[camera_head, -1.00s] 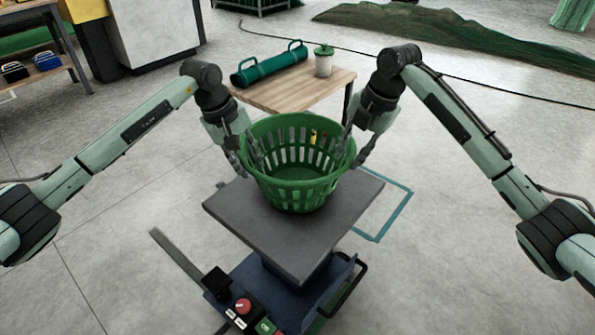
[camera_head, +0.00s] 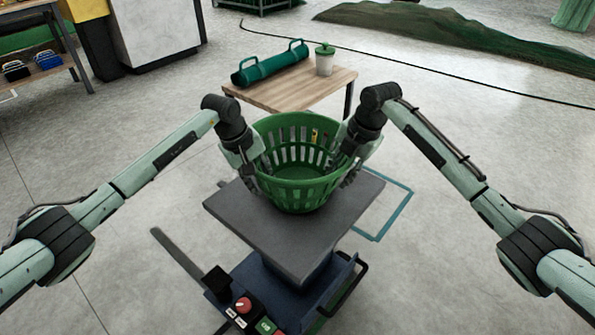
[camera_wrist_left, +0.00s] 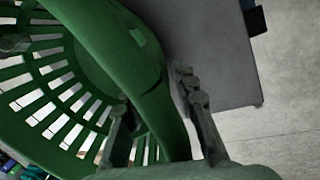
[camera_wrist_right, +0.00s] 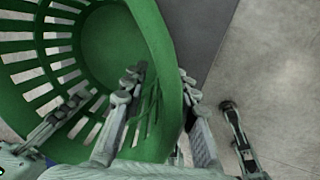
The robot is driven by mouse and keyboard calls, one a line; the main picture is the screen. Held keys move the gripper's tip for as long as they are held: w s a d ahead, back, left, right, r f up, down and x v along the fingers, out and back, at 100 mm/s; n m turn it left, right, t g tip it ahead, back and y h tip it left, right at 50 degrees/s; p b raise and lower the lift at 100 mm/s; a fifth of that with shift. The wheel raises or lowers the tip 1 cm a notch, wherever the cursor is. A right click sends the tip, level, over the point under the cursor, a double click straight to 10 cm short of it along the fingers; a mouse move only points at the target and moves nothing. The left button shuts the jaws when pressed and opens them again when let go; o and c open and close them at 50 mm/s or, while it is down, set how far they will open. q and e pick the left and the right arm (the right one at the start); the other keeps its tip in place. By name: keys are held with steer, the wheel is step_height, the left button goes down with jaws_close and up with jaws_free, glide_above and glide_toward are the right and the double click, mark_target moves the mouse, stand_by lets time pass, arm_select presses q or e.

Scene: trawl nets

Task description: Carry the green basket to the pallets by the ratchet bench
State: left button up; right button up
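The green basket (camera_head: 300,196), round with slotted walls, stands upright on the grey top (camera_head: 255,222) of a small lift stand. My left gripper (camera_head: 258,168) is at the basket's left wall. In the left wrist view, its fingers (camera_wrist_left: 158,100) straddle the rim, one inside and one outside, with a gap showing. My right gripper (camera_head: 346,166) is at the right wall. In the right wrist view, its fingers (camera_wrist_right: 162,82) straddle the wall, apart, with a gap beside it. The basket looks empty, though its floor is partly hidden. No pallets or ratchet bench are identifiable.
The stand has a blue base (camera_head: 275,290). A dark cable (camera_head: 440,80) crosses the floor before a green net heap (camera_head: 450,30).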

arm_select(q)
jaws_close()
arm_select(e)
jaws_close()
arm_select(q)
steer(key=shift+r, duration=0.1)
arm_select(e)
steer(key=shift+r, duration=0.1)
